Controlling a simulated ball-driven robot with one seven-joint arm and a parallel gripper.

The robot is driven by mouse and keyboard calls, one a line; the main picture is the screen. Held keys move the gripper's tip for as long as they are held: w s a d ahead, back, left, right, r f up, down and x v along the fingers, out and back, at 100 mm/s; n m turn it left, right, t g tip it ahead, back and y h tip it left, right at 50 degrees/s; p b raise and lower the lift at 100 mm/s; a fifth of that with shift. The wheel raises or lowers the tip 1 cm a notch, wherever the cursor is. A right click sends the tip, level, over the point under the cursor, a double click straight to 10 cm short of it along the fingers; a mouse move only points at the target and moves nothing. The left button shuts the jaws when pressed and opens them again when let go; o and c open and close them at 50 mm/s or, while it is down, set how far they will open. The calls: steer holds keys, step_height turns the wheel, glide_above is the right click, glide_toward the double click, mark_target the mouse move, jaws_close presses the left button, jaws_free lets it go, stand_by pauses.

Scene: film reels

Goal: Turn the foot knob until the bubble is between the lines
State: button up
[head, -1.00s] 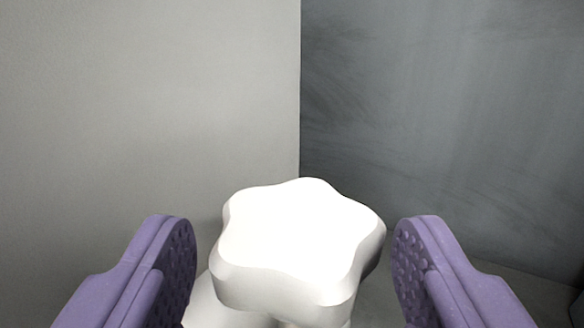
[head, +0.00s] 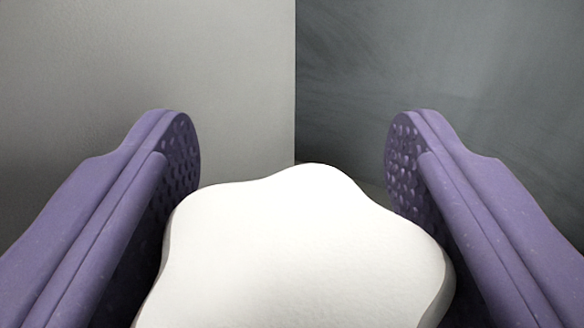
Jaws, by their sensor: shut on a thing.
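The white foot knob (head: 300,250) fills the lower middle of the head view. It has a lobed, star-like outline and a flat top. My gripper (head: 293,165) has two purple fingers with dimpled pads, one on each side of the knob. The fingers are shut on the knob, and their tips reach past its far edge. The exact contact spots are hidden by the knob's top and the fingers. The bubble and its lines are not in view.
A light grey surface (head: 90,70) stands behind on the left. A dark grey, streaked surface (head: 470,70) stands behind on the right. They meet at a vertical edge near the middle. No loose objects show.

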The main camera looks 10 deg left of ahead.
steer(key=shift+h, duration=0.3)
steer(key=m+h, duration=0.1)
steer(key=m+h+p, duration=0.1)
steer(key=h, duration=0.1)
steer(key=m+h, duration=0.1)
steer(key=h, duration=0.1)
steer(key=shift+d+m+p, duration=0.25)
steer(key=shift+m+p, duration=0.05)
steer(key=shift+s+d+m+g+h+p, duration=0.15)
steer(key=shift+m+g+h+p, duration=0.1)
steer(key=shift+m+h, duration=0.85)
steer(key=shift+w+d+m+g+h+p, duration=0.1)
steer(key=shift+m+g+h+p, duration=0.35)
steer(key=shift+h, duration=1.15)
steer(key=shift+s+m, duration=0.1)
steer(key=shift+m, duration=0.25)
steer(key=o, duration=0.7)
steer(key=shift+d, duration=0.1)
steer(key=p+v, duration=0.2)
steer(key=v, duration=0.5)
steer(key=shift+s+a+f+p, duration=0.15)
steer(key=shift+s+a+p, duration=0.05)
steer(key=shift+s+p, duration=0.15)
